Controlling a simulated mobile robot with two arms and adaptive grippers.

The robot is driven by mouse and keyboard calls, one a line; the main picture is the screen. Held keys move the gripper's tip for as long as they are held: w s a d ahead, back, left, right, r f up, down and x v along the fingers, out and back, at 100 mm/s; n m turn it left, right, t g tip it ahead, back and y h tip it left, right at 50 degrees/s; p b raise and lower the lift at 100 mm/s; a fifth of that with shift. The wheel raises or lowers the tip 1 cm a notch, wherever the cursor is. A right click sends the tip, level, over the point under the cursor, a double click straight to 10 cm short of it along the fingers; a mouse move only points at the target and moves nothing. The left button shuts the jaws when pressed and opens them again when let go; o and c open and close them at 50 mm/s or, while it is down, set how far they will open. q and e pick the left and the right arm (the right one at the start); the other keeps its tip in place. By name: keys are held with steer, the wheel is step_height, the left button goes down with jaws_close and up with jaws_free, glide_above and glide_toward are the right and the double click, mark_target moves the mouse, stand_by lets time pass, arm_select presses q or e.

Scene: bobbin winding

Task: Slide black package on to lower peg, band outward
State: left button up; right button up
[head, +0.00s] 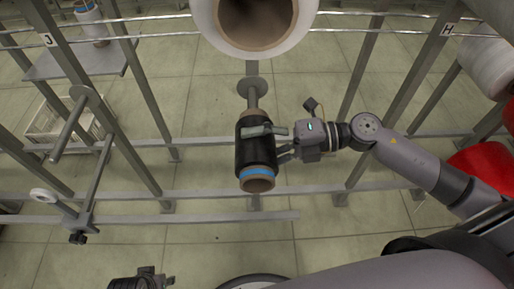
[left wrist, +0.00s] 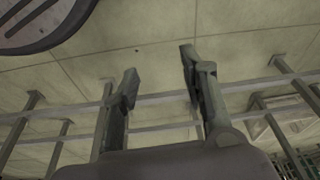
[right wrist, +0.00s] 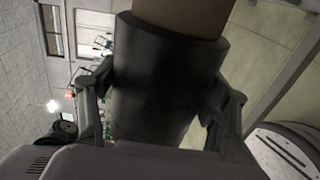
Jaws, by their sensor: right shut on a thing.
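The black package (head: 256,150) is in mid-air at the centre of the head view. Its blue band (head: 257,172) and brown core end face toward me, away from the rack. My right gripper (head: 268,143) is shut around its side from the right; the right wrist view shows the black wrap (right wrist: 165,85) between both fingers. The lower peg (head: 252,103), with a round disc (head: 250,87) at its base, lines up with the package's far end. I cannot tell whether its tip is inside the core. My left gripper (left wrist: 160,68) is open and empty, low in the head view.
A large white package (head: 254,42) hangs above the lower peg. An empty peg (head: 69,128) and a white-ringed arm (head: 45,195) stand at left. A crate (head: 58,120) is behind. Horizontal rails (head: 330,192) cross below. White and red packages are at right.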

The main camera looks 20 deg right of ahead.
steer(key=shift+w+d, duration=0.2)
steer(key=shift+w, duration=0.45)
steer(key=shift+w+d, duration=0.15)
steer(key=shift+w, duration=0.45)
steer(key=shift+w+d, duration=0.2)
steer(key=shift+w, duration=0.65)
arm_select(q)
step_height(320, 180, up, 3)
steer(key=shift+w+f+b, duration=0.15)
steer(key=shift+f+b, duration=0.05)
steer(key=shift+b, duration=0.1)
arm_select(e)
steer(key=shift+w+d, duration=0.1)
steer(key=shift+w, duration=0.2)
steer(key=shift+w+d, duration=0.1)
steer(key=shift+w, duration=0.3)
steer(key=shift+w+d, duration=0.2)
steer(key=shift+w, duration=0.4)
steer(key=shift+w+d, duration=0.2)
steer(key=shift+w, duration=0.45)
arm_select(q)
steer(key=shift+v, duration=0.9)
